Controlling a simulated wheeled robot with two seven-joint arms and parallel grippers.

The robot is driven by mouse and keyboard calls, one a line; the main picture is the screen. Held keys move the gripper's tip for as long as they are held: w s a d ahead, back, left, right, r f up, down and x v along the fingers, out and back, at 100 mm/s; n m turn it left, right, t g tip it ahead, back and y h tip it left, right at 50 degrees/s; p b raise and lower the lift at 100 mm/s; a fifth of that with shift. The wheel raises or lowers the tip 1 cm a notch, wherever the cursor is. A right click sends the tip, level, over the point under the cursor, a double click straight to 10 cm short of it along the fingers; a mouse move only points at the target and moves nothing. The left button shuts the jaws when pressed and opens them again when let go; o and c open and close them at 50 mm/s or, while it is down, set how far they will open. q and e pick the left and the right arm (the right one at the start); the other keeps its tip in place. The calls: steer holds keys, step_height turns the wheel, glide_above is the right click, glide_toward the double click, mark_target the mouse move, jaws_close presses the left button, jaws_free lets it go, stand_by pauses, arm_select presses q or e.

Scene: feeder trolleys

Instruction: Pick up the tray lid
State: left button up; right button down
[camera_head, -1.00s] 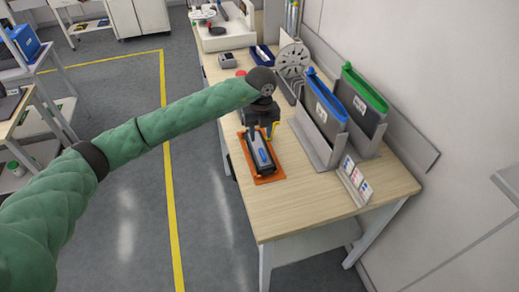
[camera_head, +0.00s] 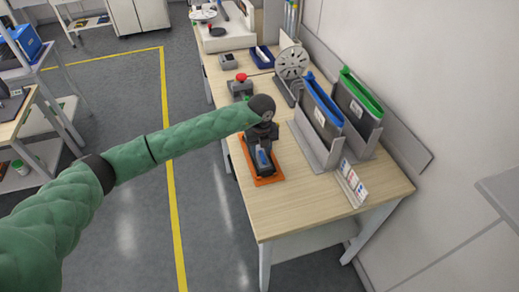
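My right gripper is not in view.
A box with a red button (camera_head: 241,86) stands just behind my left wrist. Grey holders with a blue-topped folder (camera_head: 323,105) and a green-topped folder (camera_head: 360,95), plus a small card stand (camera_head: 351,182), are on the right. The bench top (camera_head: 300,205) in front is clear.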

arm_select(q)
steer(key=shift+f, duration=0.15)
jaws_close()
stand_by(0.4)
